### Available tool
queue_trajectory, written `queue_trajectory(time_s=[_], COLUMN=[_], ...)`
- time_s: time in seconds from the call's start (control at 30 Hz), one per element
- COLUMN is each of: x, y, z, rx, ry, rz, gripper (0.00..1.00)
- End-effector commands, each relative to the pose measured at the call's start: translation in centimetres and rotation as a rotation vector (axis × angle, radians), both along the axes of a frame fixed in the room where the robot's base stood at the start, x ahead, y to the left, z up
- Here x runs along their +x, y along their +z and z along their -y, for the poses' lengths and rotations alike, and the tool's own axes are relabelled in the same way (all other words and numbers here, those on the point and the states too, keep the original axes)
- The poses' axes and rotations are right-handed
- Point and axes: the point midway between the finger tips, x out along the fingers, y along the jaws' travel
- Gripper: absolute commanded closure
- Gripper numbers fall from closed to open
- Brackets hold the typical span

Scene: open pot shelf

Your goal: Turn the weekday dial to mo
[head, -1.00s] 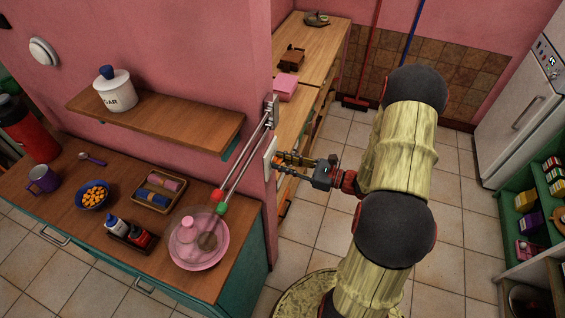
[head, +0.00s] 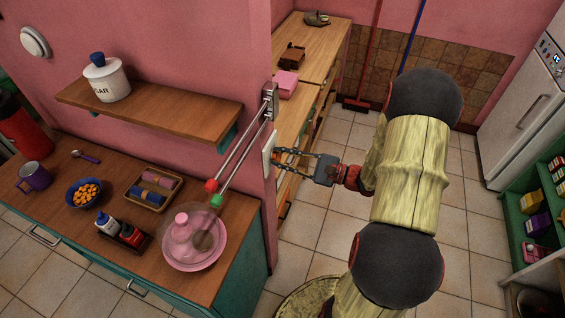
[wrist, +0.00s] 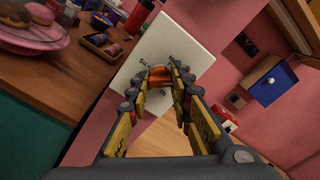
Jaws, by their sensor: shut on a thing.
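The weekday dial is a white plate (wrist: 185,45) with black day letters on the end of the pink wall. In the wrist view "Su" is readable at its left; the other letters are partly hidden by my fingers. An orange knob (wrist: 160,74) sits on the plate. My gripper (wrist: 159,80) is shut on this knob, one finger on each side. The head view shows the plate (head: 268,152) nearly edge-on, with my gripper (head: 279,157) reaching it from the right. I cannot tell which day the knob points to.
A rack (head: 269,101) with rods ending in red and green knobs juts from the wall above the plate. A wooden counter (head: 130,215) with a pink dish, mug and bowl lies left. A wooden cabinet (head: 330,55) stands behind.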

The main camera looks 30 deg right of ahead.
Motion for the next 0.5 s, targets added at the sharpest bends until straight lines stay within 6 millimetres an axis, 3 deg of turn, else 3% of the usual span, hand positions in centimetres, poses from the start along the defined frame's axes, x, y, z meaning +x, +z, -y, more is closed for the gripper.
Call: queue_trajectory(time_s=[0.5], x=[0.0], y=[-0.41], z=[0.0], rx=[-0.385], ry=[0.0], rz=[0.302], gripper=[1.0])
